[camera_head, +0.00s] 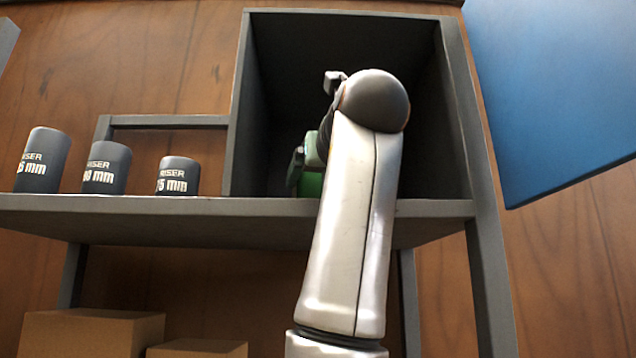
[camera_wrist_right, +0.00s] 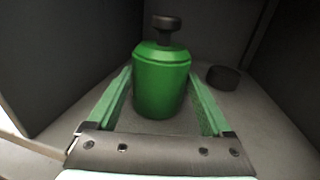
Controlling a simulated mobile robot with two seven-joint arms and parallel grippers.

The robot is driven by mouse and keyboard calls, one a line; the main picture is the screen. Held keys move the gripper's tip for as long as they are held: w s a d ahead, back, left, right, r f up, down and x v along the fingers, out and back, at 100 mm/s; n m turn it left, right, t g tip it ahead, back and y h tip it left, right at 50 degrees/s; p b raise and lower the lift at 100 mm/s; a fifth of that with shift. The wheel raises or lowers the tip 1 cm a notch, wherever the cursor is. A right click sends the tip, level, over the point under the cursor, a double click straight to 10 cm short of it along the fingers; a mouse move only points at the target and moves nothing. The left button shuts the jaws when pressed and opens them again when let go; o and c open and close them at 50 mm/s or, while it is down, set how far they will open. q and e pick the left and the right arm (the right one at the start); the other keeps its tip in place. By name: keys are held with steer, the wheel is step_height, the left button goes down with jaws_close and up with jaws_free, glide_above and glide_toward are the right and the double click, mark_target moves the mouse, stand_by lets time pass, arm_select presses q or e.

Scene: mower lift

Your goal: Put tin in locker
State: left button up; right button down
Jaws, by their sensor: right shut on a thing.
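The tin is a green can (camera_wrist_right: 160,85) with a black knob-like cap, upright in the right wrist view. My right gripper (camera_wrist_right: 161,98) is shut on it, with one green finger on each side. In the head view my right arm reaches into the open grey locker (camera_head: 240,110), and the gripper (camera_head: 308,160) shows only partly beside the arm. A bit of the green tin (camera_head: 310,185) shows low inside the locker; the rest is hidden. I cannot tell whether its base touches the locker floor. The blue locker door (camera_head: 560,90) stands open at right. My left gripper is not in view.
A small dark round object (camera_wrist_right: 223,77) stands on the locker floor beyond the tin, to the right. Three grey riser cylinders (camera_head: 106,168) stand on the shelf (camera_head: 150,205) left of the locker. Cardboard boxes (camera_head: 90,335) are below.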

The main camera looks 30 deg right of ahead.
jaws_free()
steer(key=shift+s+a, duration=0.15)
steer(key=shift+s, duration=0.2)
arm_select(q)
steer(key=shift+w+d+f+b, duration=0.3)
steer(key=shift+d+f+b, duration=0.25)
steer(key=shift+b, duration=0.55)
arm_select(e)
steer(key=v, duration=1.1)
steer(key=shift+s, duration=0.2)
steer(key=shift+r, duration=0.1)
